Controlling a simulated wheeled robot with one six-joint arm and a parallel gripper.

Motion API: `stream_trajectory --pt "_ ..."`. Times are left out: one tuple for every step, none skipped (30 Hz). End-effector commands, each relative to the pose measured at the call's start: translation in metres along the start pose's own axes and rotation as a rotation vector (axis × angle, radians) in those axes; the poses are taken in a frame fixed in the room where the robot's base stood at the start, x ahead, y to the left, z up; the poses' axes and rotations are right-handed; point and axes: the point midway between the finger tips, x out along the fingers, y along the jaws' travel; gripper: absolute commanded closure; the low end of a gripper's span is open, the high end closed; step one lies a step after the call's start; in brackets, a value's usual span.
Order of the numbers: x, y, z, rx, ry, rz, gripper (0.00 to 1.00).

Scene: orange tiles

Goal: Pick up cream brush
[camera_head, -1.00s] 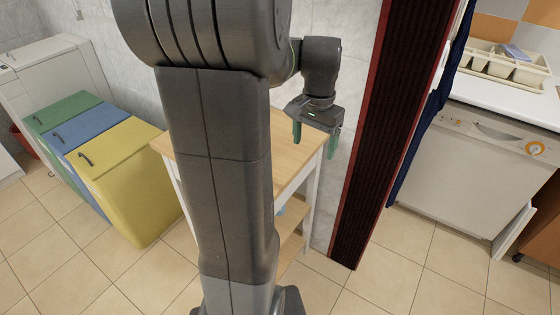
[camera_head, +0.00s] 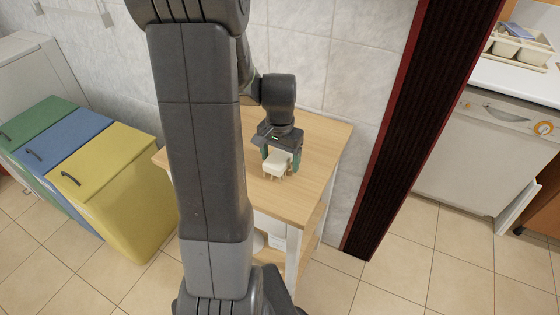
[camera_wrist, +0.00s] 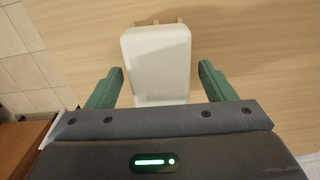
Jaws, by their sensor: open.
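The cream brush (camera_head: 277,163) is a small pale block with short pegs or bristles under it, on the light wooden top of a small table (camera_head: 318,140). In the wrist view the brush (camera_wrist: 158,62) lies between the two green fingers of my gripper (camera_wrist: 160,85), with a gap on each side. My gripper (camera_head: 281,158) is open and points down over the brush in the head view. The near end of the brush is hidden by the gripper body in the wrist view.
Green, blue and yellow bins (camera_head: 105,165) stand left of the table. A tiled wall is behind it. A dark red-edged panel (camera_head: 425,110) stands to the right, with a white dishwasher (camera_head: 475,150) beyond. The visible tabletop around the brush is clear.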

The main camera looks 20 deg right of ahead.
Motion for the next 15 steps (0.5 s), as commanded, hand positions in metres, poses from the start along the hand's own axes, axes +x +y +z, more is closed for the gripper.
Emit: stream_trajectory --pt "0.0036 0.0001 0.0005 0.0 -0.002 0.001 0.24" --pt "0.0046 0.0001 0.0004 0.0 -0.001 0.0 0.24" --pt "0.0053 0.0 0.0002 0.0 0.0 0.0 0.24" --pt "0.0054 -0.0001 0.0001 0.0 0.001 0.0 0.24" --pt "0.0054 -0.0001 0.0 0.0 0.001 -0.001 0.24" --pt "0.0052 -0.0001 0.0 0.0 0.001 -0.001 0.24" --pt "0.0052 -0.0001 0.0 0.0 0.001 -0.001 0.24" --pt "0.0052 -0.0001 0.0 0.0 0.001 -0.001 0.24" --pt "0.0051 -0.0001 0.0 0.0 0.001 -0.001 0.26" --pt "0.0051 -0.0001 0.0 0.0 0.001 -0.001 0.31" --pt "0.0051 -0.0001 0.0 0.0 0.001 -0.001 0.37" --pt "0.0051 -0.0001 0.0 0.0 0.001 -0.001 0.45" --pt "0.005 -0.0001 0.0 0.0 0.001 -0.001 0.51" --pt "0.005 -0.0001 0.0 0.0 0.001 -0.001 0.57" --pt "0.005 -0.0001 0.0 0.0 0.001 0.0 0.65"
